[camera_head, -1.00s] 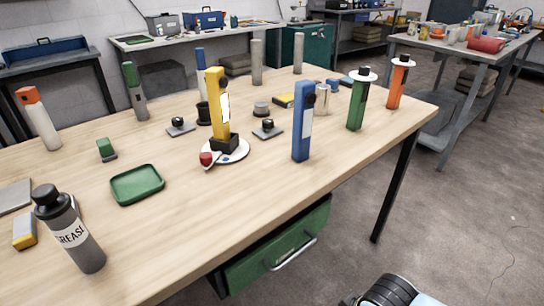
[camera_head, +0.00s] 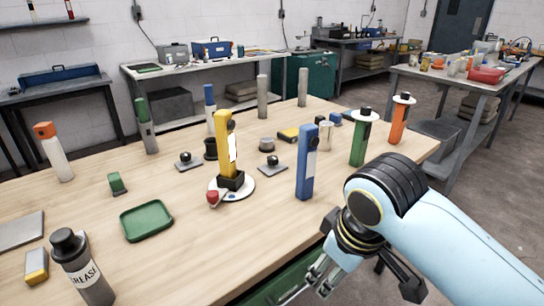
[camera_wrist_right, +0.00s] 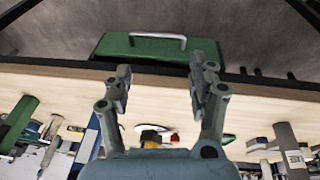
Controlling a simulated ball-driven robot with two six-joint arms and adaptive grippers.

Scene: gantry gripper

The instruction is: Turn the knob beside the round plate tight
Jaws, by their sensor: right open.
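A white round plate (camera_head: 246,190) lies on the wooden table, with a yellow post (camera_head: 223,140) on a black foot standing on it. A red knob (camera_head: 213,197) sits at the plate's lower left edge; whether it touches the plate is hard to tell. A red part also shows small between the fingers in the right wrist view (camera_wrist_right: 151,135). My right gripper (camera_wrist_right: 160,88) is open and empty, in front of the table's near edge and well away from the plate. My left gripper is in no view.
A blue post (camera_head: 306,165) stands right of the plate, between it and my right arm. Two black knobs on grey bases (camera_head: 187,161) (camera_head: 272,164) stand behind the plate. A green tray (camera_head: 147,221) lies left. A green drawer (camera_wrist_right: 150,46) hangs under the table.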

